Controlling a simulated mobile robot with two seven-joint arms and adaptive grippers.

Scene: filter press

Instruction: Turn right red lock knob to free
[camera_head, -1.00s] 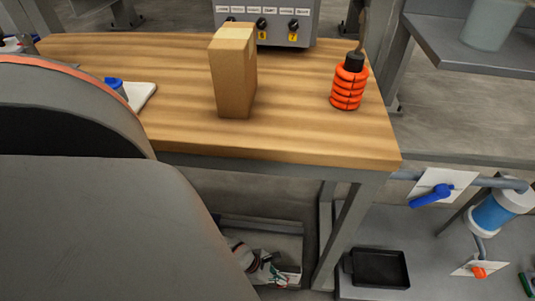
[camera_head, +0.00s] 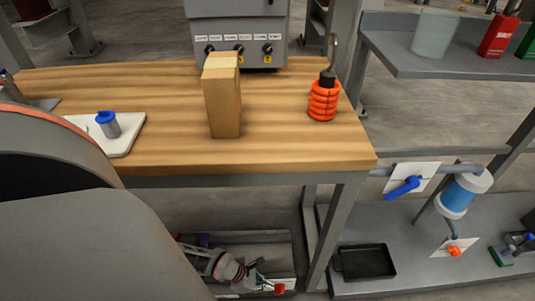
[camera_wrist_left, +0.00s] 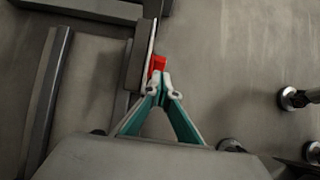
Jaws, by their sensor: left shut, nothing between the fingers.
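A small red knob (camera_wrist_left: 158,63) sits at the edge of a grey plate in the left wrist view, just ahead of the fingertips. The tips look very near it, but I cannot tell whether they touch. A small red part (camera_head: 279,289) shows beside the gripper in the head view. My left gripper (camera_wrist_left: 161,86) has its green and white fingers together at the tips, with nothing between them. In the head view the left gripper (camera_head: 262,285) is low, under the table's front edge. My right gripper is not in view.
A table leg (camera_head: 335,235) stands right of the gripper. A black tray (camera_head: 366,262) and blue-handled valve (camera_head: 403,188) are further right.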

